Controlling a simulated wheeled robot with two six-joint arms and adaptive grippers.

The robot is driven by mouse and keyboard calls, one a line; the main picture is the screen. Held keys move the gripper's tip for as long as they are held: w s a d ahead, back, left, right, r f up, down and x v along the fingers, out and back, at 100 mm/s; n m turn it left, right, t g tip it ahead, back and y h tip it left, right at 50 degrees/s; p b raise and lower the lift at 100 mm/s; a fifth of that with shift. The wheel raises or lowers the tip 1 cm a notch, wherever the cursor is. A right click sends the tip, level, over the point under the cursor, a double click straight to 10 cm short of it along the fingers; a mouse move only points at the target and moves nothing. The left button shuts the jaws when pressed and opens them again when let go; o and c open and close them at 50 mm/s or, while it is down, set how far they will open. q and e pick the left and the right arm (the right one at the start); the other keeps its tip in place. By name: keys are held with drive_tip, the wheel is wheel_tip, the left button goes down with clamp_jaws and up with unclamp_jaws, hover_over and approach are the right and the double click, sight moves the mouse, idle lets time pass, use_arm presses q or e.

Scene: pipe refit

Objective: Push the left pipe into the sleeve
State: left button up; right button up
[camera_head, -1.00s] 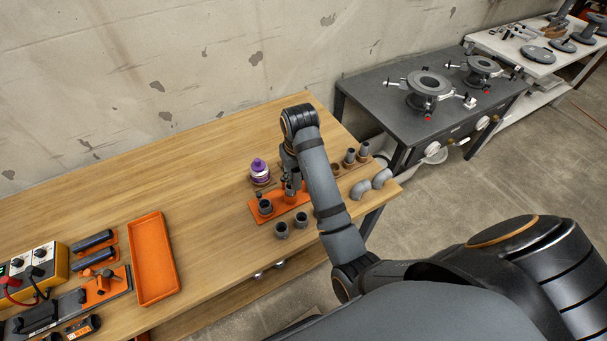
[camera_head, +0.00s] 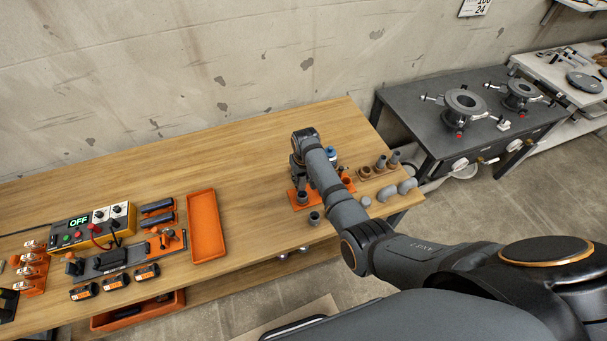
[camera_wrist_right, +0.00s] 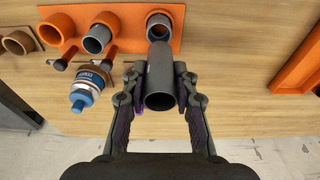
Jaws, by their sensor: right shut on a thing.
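My right gripper (camera_wrist_right: 162,95) is shut on a dark grey pipe (camera_wrist_right: 160,72), its open near end facing the wrist camera. The pipe's far end overlaps the rim of the grey sleeve (camera_wrist_right: 158,20) in the end socket of the orange fixture (camera_wrist_right: 128,20). I cannot tell whether it is inside the sleeve or just above it. In the head view the right gripper (camera_head: 299,178) is over the fixture's left end, largely hidden by its arm. The middle socket holds another grey piece (camera_wrist_right: 97,38). My left gripper is out of view.
A blue-capped bottle (camera_wrist_right: 84,90) stands beside the fixture. An orange tray (camera_head: 207,225) and a control box (camera_head: 92,224) are left. Bare wood lies between tray and fixture.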

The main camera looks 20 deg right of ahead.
drive_tip(key=shift+f, duration=0.15)
drive_tip(key=shift+f+b, duration=0.3)
drive_tip(key=shift+b, duration=0.1)
wheel_tip(320, 180, down, 3)
drive_tip(key=b, duration=0.3)
drive_tip(key=shift+d, duration=0.15)
drive_tip(key=shift+r, duration=0.1)
drive_tip(key=shift+f+p, duration=0.2)
drive_tip(key=shift+p, duration=0.1)
drive_tip(key=shift+f, duration=0.1)
